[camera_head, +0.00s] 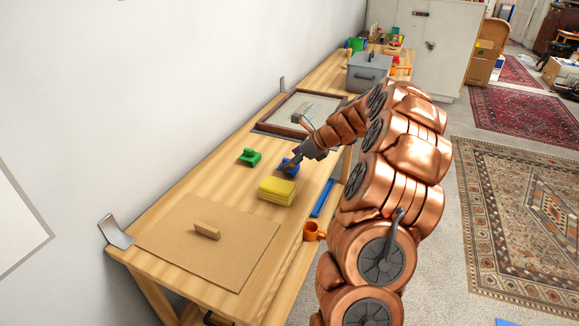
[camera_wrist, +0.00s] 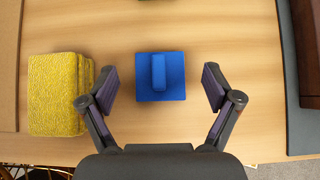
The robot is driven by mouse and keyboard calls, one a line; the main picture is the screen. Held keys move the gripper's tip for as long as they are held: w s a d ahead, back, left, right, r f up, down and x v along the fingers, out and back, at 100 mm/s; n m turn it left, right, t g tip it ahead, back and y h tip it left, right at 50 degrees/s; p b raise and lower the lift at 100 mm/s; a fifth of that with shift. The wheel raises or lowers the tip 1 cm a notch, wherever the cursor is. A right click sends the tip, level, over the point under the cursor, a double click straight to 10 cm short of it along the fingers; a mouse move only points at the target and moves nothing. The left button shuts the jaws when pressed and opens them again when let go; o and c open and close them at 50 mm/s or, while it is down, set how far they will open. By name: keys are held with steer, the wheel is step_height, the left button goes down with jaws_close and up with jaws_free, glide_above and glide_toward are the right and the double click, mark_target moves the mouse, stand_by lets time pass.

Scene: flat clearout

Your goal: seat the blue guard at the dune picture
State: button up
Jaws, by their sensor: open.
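The blue guard (camera_head: 288,168) lies on the wooden table. In the wrist view it is a flat blue square with a raised rib (camera_wrist: 160,76), between and beyond my fingers. My gripper (camera_head: 296,161) is open and empty above it; both fingers (camera_wrist: 160,90) stand apart, one on each side of the guard. A framed picture (camera_head: 258,126) with a dark brown frame lies flat on the table beyond the guard, partly hidden by my arm; its image is too small to identify. A brown frame edge (camera_wrist: 309,45) shows at the right of the wrist view.
A yellow sponge-like block (camera_head: 277,191) sits close to the guard, left in the wrist view (camera_wrist: 57,95). A green piece (camera_head: 250,157) lies nearby. A brown board (camera_head: 180,240) with a wooden block, an orange mug (camera_head: 311,232) and a blue bar (camera_head: 323,198) are nearer. A grey box (camera_head: 367,72) stands farther back.

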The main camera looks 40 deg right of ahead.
steer(key=x, duration=0.3)
steer(key=shift+w+a+f, duration=0.1)
steer(key=shift+w+f, duration=0.05)
steer(key=shift+c, duration=0.2)
steer(key=c, duration=0.9)
